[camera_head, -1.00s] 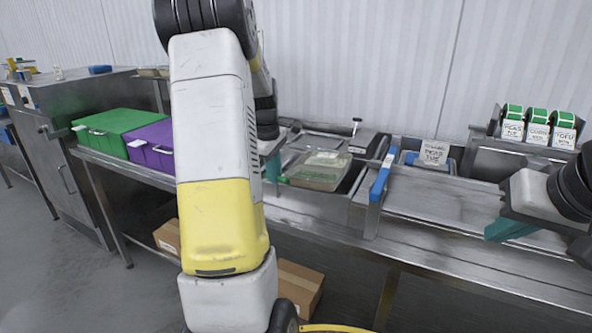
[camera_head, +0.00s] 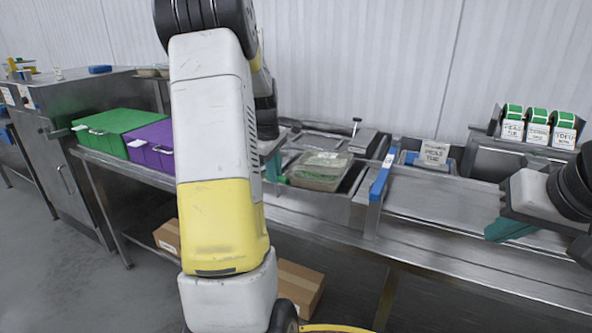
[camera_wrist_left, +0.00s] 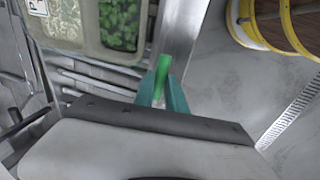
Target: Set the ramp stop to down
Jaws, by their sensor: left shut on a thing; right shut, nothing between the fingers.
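My left gripper (camera_head: 272,165) is beside the film-covered meal tray (camera_head: 320,168), mostly hidden behind my own arm in the head view. In the left wrist view its teal fingers (camera_wrist_left: 161,90) are shut on a narrow green tab (camera_wrist_left: 161,72), next to a metal edge. I cannot tell whether this tab is part of the ramp stop. A blue bar (camera_head: 381,180) stands at the left end of the metal ramp (camera_head: 440,196). My right gripper (camera_head: 510,230) is shut and empty above the right part of the bench.
A labelled card (camera_head: 434,153) stands behind the ramp. Green (camera_head: 112,121) and purple (camera_head: 152,140) bins sit on the left bench. Label rolls (camera_head: 538,127) stand at the back right. Cardboard boxes lie below. A yellow ring (camera_wrist_left: 275,25) shows near the floor in the wrist view.

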